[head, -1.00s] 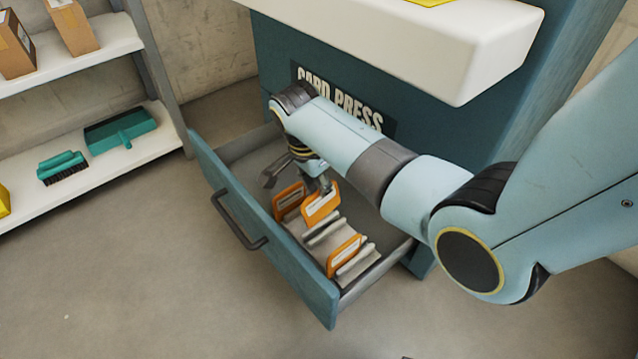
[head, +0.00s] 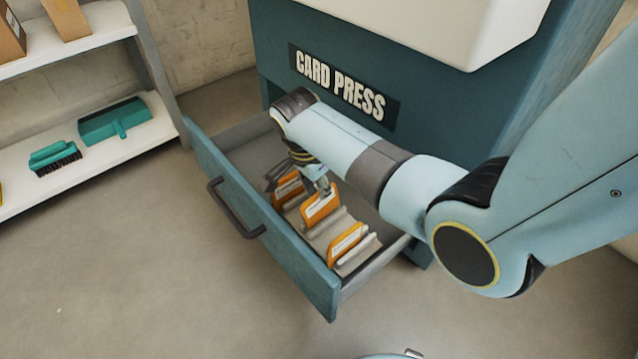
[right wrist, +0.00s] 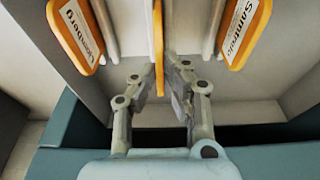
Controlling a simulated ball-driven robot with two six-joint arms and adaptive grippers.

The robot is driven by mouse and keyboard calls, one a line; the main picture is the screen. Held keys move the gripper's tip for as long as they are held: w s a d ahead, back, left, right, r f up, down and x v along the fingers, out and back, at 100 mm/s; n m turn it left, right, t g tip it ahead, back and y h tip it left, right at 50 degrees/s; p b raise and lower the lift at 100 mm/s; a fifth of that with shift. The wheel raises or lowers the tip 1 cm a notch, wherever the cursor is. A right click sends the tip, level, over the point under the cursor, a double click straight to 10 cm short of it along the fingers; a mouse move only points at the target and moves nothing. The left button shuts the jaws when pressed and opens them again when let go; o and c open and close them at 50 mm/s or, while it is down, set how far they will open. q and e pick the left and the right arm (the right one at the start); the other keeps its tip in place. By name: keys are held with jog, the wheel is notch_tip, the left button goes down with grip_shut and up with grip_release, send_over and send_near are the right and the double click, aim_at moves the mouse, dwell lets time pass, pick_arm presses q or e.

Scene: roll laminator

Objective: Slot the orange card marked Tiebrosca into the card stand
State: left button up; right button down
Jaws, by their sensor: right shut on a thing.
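My right gripper (head: 322,184) reaches down into the open drawer and is shut on an orange card (head: 320,206). In the right wrist view this card (right wrist: 158,45) shows edge-on between the fingers (right wrist: 158,80), so its name is hidden there; in the head view its label is too small to read. The grey ribbed card stand (head: 318,230) lies in the drawer. The held card is upright between two of its ribs; I cannot tell whether it touches the bottom. Two other orange cards (head: 287,190) (head: 346,243) stand on either side. My left gripper is out of view.
The drawer (head: 262,232) is pulled out of the teal card press cabinet (head: 400,60), with its handle (head: 232,210) in front. A white top overhangs above. Shelves at left hold a green brush (head: 53,157) and dustpan (head: 114,122). The floor at front left is clear.

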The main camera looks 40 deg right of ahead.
jog(key=shift+f, duration=0.2)
jog(key=c, duration=1.4)
grip_release()
jog(key=shift+o, duration=0.2)
jog(key=v, duration=1.2)
jog(key=shift+s+f, duration=0.1)
